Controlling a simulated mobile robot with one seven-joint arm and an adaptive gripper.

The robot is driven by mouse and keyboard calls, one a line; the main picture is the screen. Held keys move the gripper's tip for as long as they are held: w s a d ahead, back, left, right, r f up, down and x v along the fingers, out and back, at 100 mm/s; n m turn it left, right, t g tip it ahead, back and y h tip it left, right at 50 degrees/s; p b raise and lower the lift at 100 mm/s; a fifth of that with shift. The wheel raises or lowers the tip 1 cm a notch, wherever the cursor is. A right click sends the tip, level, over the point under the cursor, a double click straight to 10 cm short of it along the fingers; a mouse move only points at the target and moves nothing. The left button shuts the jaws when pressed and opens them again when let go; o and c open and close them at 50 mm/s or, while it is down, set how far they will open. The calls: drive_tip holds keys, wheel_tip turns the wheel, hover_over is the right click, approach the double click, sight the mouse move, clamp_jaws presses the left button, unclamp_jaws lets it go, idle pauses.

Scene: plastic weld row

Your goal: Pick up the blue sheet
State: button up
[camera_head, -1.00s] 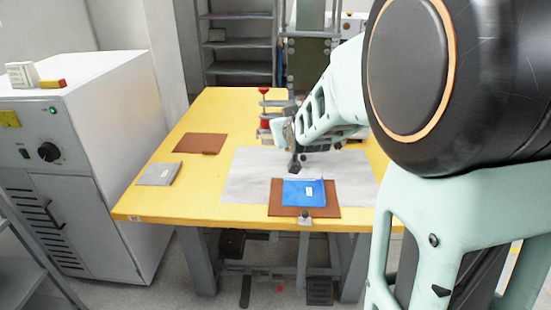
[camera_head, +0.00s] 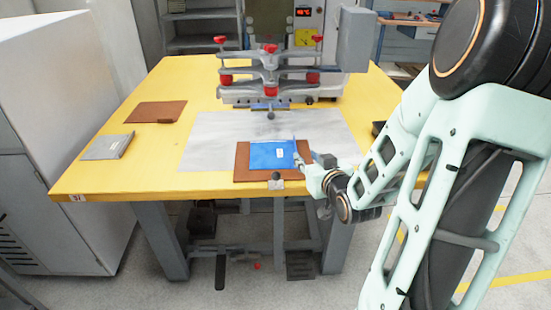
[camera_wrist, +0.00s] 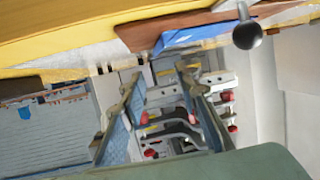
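The blue sheet (camera_head: 268,155) with a small white label lies on a brown board (camera_head: 242,163) at the front of the yellow table. My gripper (camera_head: 299,155) is low at the sheet's right edge; I cannot tell whether it touches it. In the wrist view my gripper (camera_wrist: 158,76) has its two fingers apart with nothing held between them. The blue sheet (camera_wrist: 190,37) shows there beyond the fingertips, toward the top, on the brown board (camera_wrist: 140,33).
A clamp with a dark knob (camera_head: 277,177) sits at the board's front edge. A press with red knobs (camera_head: 268,75) stands behind the pale mat (camera_head: 205,140). A brown sheet (camera_head: 155,112) and a grey piece (camera_head: 108,146) lie on the left of the yellow table (camera_head: 85,183).

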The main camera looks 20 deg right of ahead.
drive_tip(key=shift+s+d+f, duration=0.1)
drive_tip(key=shift+s+f, duration=0.05)
drive_tip(key=shift+f, duration=0.25)
drive_tip(key=b, duration=0.2)
approach(295, 146)
drive_tip(key=shift+f+x, duration=0.2)
drive_tip(key=shift+x, duration=0.7)
drive_tip(key=shift+r+b+x, duration=0.2)
drive_tip(key=shift+b+x, duration=0.65)
drive_tip(key=shift+x, duration=2)
drive_tip(key=shift+c, duration=0.3)
clamp_jaws()
